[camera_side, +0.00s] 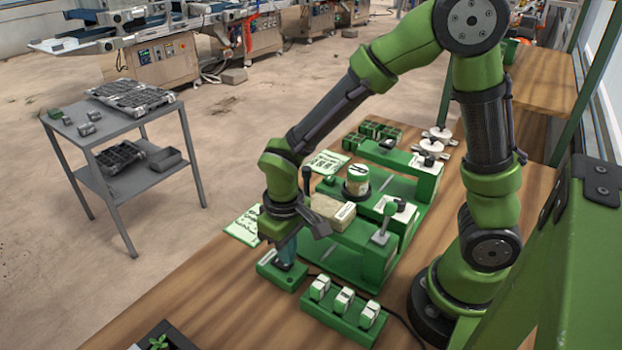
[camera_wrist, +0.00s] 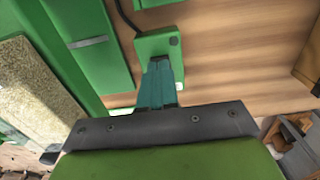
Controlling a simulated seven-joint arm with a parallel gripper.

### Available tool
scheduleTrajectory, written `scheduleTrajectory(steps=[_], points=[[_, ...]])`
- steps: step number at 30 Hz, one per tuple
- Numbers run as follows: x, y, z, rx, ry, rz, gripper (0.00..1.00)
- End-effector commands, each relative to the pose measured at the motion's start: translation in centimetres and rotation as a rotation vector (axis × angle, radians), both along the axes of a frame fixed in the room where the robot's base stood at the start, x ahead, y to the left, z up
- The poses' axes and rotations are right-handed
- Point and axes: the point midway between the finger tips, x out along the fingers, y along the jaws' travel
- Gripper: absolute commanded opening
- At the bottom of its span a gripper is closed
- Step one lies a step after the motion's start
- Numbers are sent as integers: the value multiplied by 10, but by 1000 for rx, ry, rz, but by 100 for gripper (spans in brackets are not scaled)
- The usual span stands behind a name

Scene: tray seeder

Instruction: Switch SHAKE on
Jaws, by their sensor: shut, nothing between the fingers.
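My gripper (camera_side: 286,256) points down with its fingers together and empty. In the wrist view the teal fingers (camera_wrist: 159,72) cover the middle of this green box (camera_wrist: 147,45), from which a black cable runs. A dark round spot and a small white patch show on the box beside the fingers. Any switch beneath the fingertips is hidden, and contact cannot be told. A green block with three white-and-green rockers (camera_side: 343,301) stands to the right. I cannot read a SHAKE label on either.
The green seeder frame (camera_side: 349,267) stands close behind, with a beige block (camera_side: 332,210), a round green-and-white tub (camera_side: 357,180) and a grey-knobbed lever (camera_side: 386,222). A dark tray with seedlings (camera_side: 168,338) sits at the front. Bare wood (camera_side: 215,285) lies left of the box.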

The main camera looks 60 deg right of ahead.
Motion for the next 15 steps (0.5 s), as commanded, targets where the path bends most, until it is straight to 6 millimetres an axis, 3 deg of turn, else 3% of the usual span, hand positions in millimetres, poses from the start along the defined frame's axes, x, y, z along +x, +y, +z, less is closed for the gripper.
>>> scheduleTrajectory(steps=[15], points=[[0, 0, -8, 0, 2, 0, 0]])
